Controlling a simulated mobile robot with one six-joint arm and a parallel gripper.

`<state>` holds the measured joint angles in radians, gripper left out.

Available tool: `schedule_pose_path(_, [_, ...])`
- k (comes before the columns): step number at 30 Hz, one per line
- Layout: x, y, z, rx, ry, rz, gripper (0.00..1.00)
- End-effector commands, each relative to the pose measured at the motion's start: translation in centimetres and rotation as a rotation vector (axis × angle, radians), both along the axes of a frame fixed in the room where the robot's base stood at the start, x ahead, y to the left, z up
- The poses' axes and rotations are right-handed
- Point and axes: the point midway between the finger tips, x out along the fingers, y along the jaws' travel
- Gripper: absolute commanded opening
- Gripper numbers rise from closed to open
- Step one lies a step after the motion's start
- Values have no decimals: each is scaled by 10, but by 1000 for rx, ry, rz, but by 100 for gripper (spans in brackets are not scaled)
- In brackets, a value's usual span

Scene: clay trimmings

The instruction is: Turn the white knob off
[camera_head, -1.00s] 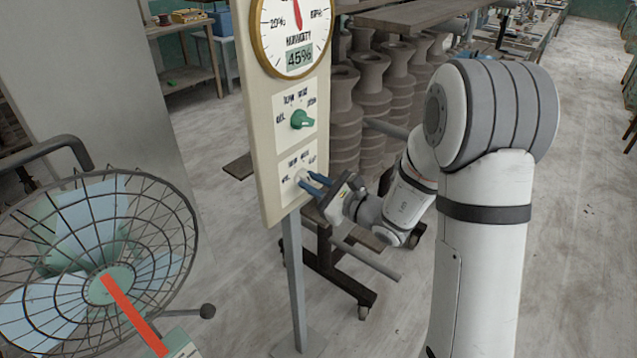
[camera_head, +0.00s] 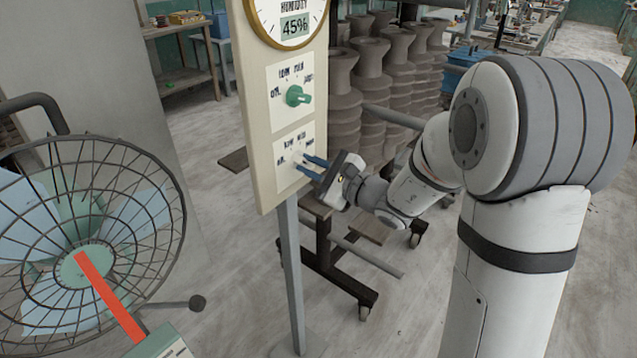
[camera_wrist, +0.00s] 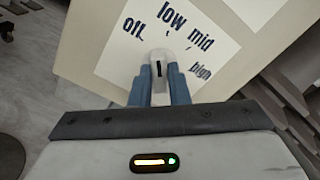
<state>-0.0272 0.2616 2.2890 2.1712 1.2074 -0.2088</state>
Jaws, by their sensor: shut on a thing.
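The white knob (camera_wrist: 161,61) sits on the lower white card of the cream panel, with printed off, low, mid and high labels around it. It also shows in the head view (camera_head: 298,158), small and partly hidden by the fingers. My gripper (camera_head: 309,167) reaches the panel from the right. Its two blue fingers are shut on the knob, one on each side, as the wrist view shows (camera_wrist: 161,78). A dark mark shows on the knob; I cannot tell for sure which label it points at.
A green knob (camera_head: 298,96) sits on the card above, below a round humidity gauge (camera_head: 287,40) reading 45%. A caged fan (camera_head: 84,265) stands at the left. Brown clay vessels (camera_head: 343,105) stand behind the panel. A grey post (camera_head: 292,270) supports the panel.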

Motion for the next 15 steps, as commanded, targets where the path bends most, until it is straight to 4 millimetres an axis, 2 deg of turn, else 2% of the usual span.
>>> schedule_pose_path(1, [0,2,-7,-21,-46,4,0])
schedule_pose_path(15, [-1,2,-4,-229,-310,3,0])
